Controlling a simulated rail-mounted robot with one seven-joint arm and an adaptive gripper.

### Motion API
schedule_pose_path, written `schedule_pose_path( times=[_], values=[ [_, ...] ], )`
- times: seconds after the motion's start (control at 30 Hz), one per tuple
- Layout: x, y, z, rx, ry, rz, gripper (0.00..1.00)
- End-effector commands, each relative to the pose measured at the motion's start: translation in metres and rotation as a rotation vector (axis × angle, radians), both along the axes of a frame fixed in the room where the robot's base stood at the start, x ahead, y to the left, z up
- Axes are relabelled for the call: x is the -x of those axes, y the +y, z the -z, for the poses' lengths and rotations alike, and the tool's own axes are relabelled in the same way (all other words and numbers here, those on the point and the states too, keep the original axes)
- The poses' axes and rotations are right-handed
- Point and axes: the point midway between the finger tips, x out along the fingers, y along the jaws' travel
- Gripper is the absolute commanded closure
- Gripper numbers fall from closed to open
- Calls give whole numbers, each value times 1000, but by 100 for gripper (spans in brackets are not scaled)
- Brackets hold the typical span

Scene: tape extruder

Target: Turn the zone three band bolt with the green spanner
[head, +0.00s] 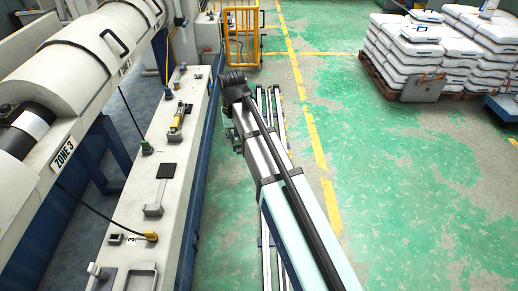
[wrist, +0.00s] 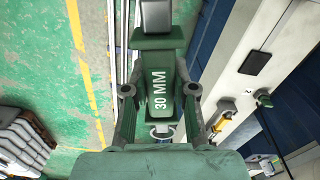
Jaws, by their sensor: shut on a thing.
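A green spanner (wrist: 161,85) marked "30 MM" fills the middle of the wrist view. My gripper (wrist: 160,128) is shut on it, with the grip partly hidden by near green parts. In the head view my gripper (head: 236,138) hangs over the floor aisle, to the right of the machine bench and apart from it. The zone three barrel section (head: 75,130) is at the left of the head view, with a "ZONE 3" label (head: 63,151). A dark and white ring (head: 34,123) is beside it. I cannot make out the band bolt.
A long pale bench (head: 190,150) runs below the barrel. It carries a yellow-and-grey tool (head: 178,118), a black square pad (head: 167,170) and a yellow connector (head: 151,236). A yellow barrier (head: 242,35) stands behind. Stacked white sacks (head: 400,50) are at right. The green floor is open.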

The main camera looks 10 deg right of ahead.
Motion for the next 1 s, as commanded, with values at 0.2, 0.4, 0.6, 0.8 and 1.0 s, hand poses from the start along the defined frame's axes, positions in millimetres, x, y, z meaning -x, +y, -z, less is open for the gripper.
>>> schedule_pose_path(
  times=[0.2,0.4,0.6,0.8,1.0],
  values=[
    [-29,90,-51,-2,-5,-49,100],
    [-38,170,-92,-3,-7,-87,100],
    [-37,249,-134,-4,-8,-125,100],
    [-26,328,-176,-7,-11,-160,100],
    [-6,404,-219,-9,-12,-194,100]
  ],
)
